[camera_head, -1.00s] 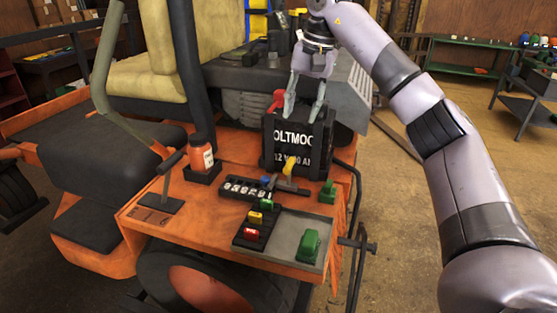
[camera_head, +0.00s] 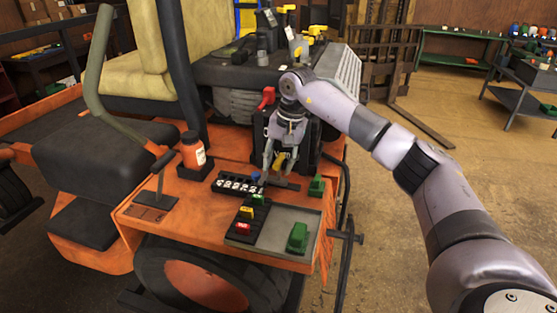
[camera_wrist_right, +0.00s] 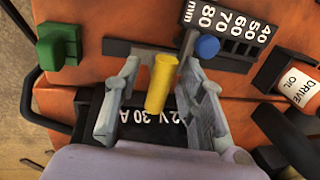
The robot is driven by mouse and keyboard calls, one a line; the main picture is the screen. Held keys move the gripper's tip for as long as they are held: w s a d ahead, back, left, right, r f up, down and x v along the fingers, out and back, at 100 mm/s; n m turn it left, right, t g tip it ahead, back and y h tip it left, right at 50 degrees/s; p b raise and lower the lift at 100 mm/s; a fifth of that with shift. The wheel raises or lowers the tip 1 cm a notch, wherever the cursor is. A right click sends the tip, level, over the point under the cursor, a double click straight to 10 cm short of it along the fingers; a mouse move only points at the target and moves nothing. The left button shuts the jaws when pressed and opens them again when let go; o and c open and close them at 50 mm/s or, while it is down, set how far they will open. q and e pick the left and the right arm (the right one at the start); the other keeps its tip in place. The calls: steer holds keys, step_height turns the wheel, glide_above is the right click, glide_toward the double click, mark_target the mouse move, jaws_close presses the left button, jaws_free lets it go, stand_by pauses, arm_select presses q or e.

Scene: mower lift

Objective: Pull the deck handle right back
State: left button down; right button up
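A yellow handle (camera_head: 279,160) stands beside the black mm scale (camera_head: 240,184) on the orange deck of the machine; I take it for the deck handle. In the right wrist view the yellow handle (camera_wrist_right: 162,85) is between the two fingers, with a gap on each side. My right gripper (camera_head: 273,165) is open around it, pointing down. My left gripper is not in view.
A black battery box (camera_wrist_right: 150,136) stands close behind the handle. A green block (camera_head: 316,186) is to the right, an orange oil bottle (camera_head: 193,151) to the left. A grey tray (camera_head: 272,240) with another green piece is nearer. A bent lever (camera_head: 163,165) stands at the left.

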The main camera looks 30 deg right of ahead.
steer(key=shift+f, duration=0.1)
jaws_close()
stand_by(0.5)
stand_by(0.4)
